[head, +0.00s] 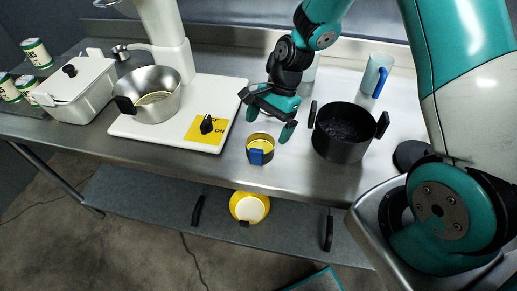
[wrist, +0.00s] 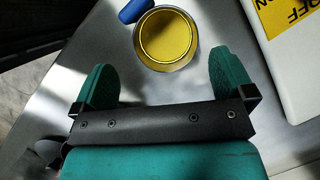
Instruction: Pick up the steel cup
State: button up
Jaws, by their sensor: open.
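A small steel cup (head: 254,143) with a yellow inside and a blue handle stands upright near the front edge of the steel counter. My gripper (head: 270,122) is open and empty, just behind and above it in the head view. In the wrist view the cup (wrist: 167,38) lies beyond the fingertips, sideways between the two teal fingers (wrist: 163,68). Its blue handle points away to the upper left there. The fingers do not appear to touch the cup.
A black two-handled pot (head: 341,149) stands right of the cup. A white appliance base (head: 160,130) with a steel bowl (head: 165,106) and a yellow switch plate (head: 196,132) is to the left. A pale blue-handled mug (head: 373,73) stands behind. The counter's front edge is close.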

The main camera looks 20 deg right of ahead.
aim_at(260, 146)
jog(key=shift+w+p+x, duration=0.2)
jog(key=shift+p+x, duration=0.35)
jog(key=shift+x, duration=1.4)
jog(key=shift+w+p+x, duration=0.15)
jog(key=shift+p+x, duration=0.35)
jog(key=shift+x, duration=1.4)
jog(key=shift+d+f, duration=0.1)
jog(key=shift+d, duration=0.05)
jog(key=c, duration=0.9)
